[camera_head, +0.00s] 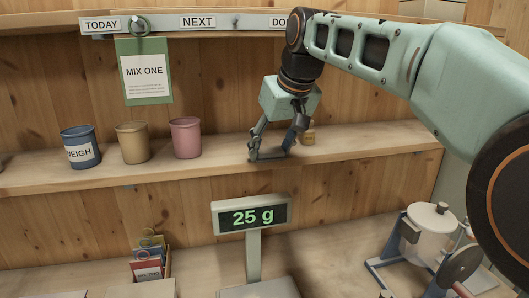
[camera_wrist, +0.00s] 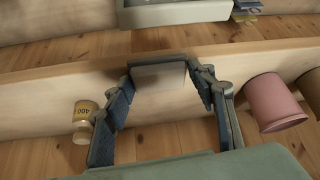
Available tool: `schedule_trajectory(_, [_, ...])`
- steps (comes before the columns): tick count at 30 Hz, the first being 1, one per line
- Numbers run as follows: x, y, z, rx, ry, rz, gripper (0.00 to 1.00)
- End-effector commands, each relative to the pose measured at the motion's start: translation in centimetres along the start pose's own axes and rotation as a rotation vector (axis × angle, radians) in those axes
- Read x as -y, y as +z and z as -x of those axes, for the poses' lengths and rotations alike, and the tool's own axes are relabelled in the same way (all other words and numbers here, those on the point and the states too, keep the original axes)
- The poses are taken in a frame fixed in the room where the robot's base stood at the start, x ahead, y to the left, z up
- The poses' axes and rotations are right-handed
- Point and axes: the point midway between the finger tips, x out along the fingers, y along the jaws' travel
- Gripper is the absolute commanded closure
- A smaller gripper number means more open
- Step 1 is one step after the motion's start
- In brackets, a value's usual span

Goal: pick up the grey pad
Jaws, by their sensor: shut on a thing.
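My gripper (camera_head: 268,154) is over the front part of the shelf, between the pink cup and a small yellow weight. In the wrist view, its two fingers (camera_wrist: 160,84) are shut on the grey pad (camera_wrist: 158,75), a small flat block spanning the gap between the fingertips. In the head view, the pad is mostly hidden by the fingers and hard to make out. I cannot tell whether the pad touches the shelf or is just above it.
The pink cup (camera_head: 186,138), tan cup (camera_head: 133,143) and blue cup (camera_head: 80,147) stand left on the shelf (camera_head: 230,163). The yellow weight (camera_wrist: 84,122) stands close by. A mixer (camera_head: 430,232) stands lower right.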

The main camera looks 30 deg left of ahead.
Motion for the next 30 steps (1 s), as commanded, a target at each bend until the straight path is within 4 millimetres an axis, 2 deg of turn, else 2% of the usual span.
schedule_trajectory(1, [0.0,0.8,0.0,-0.002,0.002,0.000,0.69])
schedule_trajectory(18, [0.0,7.8,4.2,-0.001,0.002,-0.001,0.69])
schedule_trajectory(24, [0.0,9.1,5.0,0.000,0.001,0.000,0.69])
schedule_trajectory(30, [0.0,9.3,5.3,0.000,0.000,0.000,0.69])
